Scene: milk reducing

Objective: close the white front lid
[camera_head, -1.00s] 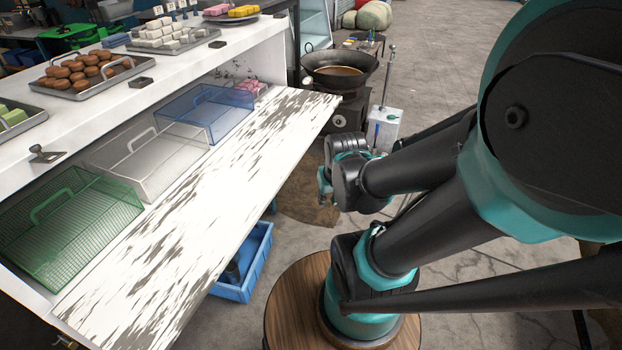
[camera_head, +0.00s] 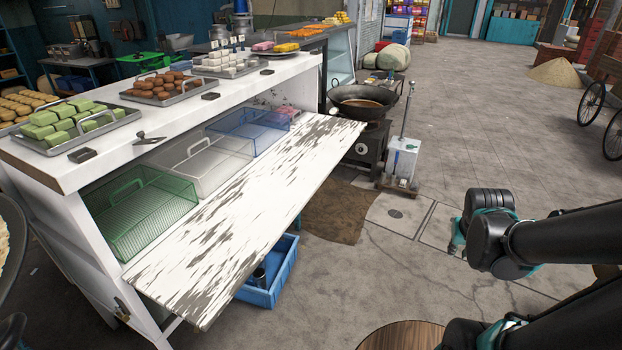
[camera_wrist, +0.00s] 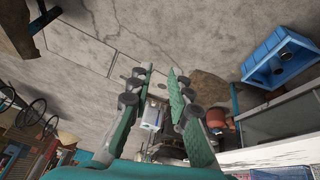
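The white front lid (camera_head: 245,220) is a long board with worn, flaking paint. It is folded down and juts outward from the front of the white counter (camera_head: 72,170), leaving the counter's front open. In the wrist view my gripper (camera_wrist: 162,70) shows two green-padded fingers apart, with nothing between them. It points over the floor, away from the lid. In the head view my arm is at the lower right, well clear of the lid, and I cannot make out the fingers there.
Green (camera_head: 150,215), clear (camera_head: 205,170) and blue (camera_head: 262,130) covers sit inside the counter. Trays of sweets stand on top. A blue crate (camera_head: 270,285) is on the floor under the lid. A wok (camera_head: 365,100) on a stove stands beyond. The floor to the right is mostly open.

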